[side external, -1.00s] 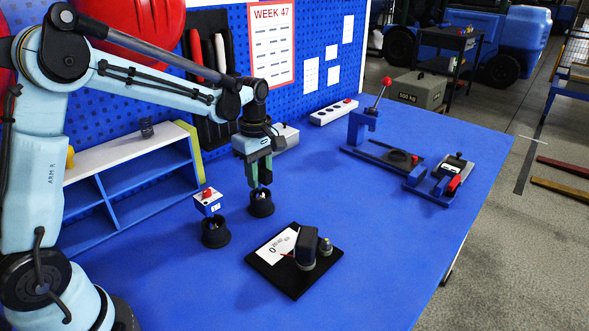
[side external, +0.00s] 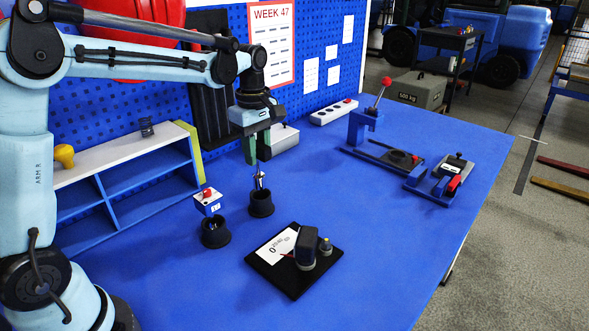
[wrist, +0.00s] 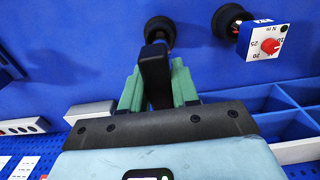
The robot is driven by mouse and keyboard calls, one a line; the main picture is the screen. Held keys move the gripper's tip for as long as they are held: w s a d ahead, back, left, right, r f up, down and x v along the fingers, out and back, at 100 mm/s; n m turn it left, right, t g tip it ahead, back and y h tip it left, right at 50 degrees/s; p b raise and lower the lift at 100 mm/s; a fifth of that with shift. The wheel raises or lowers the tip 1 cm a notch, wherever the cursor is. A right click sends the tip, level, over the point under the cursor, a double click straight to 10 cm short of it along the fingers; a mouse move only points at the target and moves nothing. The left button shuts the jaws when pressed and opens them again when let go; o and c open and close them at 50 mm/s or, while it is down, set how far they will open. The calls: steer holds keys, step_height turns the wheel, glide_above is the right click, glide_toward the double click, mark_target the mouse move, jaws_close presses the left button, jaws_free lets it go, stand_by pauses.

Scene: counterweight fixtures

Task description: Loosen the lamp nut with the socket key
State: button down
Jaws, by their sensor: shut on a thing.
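My gripper (side external: 257,147) is shut on a slim upright tool, which looks like the socket key (side external: 258,172). Its lower end is just at or above the mouth of a black cup holder (side external: 261,204). In the wrist view a dark handle (wrist: 155,75) sits between the green fingers of my gripper (wrist: 158,88), and the cup (wrist: 160,29) lies beyond it. A black plate (side external: 283,284) with a printed label carries a dark block (side external: 307,243) and a small round metal part (side external: 326,246). I cannot tell which part is the lamp nut.
A dial tool with a red knob (side external: 209,203) stands in a second black cup (side external: 215,233), left of the first; the dial tool also shows in the wrist view (wrist: 265,43). A blue shelf (side external: 130,178) stands at the left, a lever fixture (side external: 362,125) at the back right. The table's front right is clear.

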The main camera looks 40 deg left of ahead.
steer(key=c, duration=1.4)
jaws_free()
jaws_close()
steer(key=d+r+m, duration=0.2)
steer(key=d+m, duration=0.2)
steer(key=d, duration=0.6)
steer(key=d+r+m, duration=0.2)
steer(key=d+m, duration=0.2)
steer(key=d, duration=0.6)
steer(key=shift+s+d+f, duration=0.1)
steer(key=shift+s+f, duration=0.05)
steer(key=shift+f, duration=0.7)
steer(key=shift+s+d+f, duration=0.1)
steer(key=shift+s+f, duration=0.1)
steer(key=shift+f, duration=0.6)
steer(key=shift+s+d+f, duration=0.1)
steer(key=shift+s+f, duration=0.05)
steer(key=shift+f, duration=0.7)
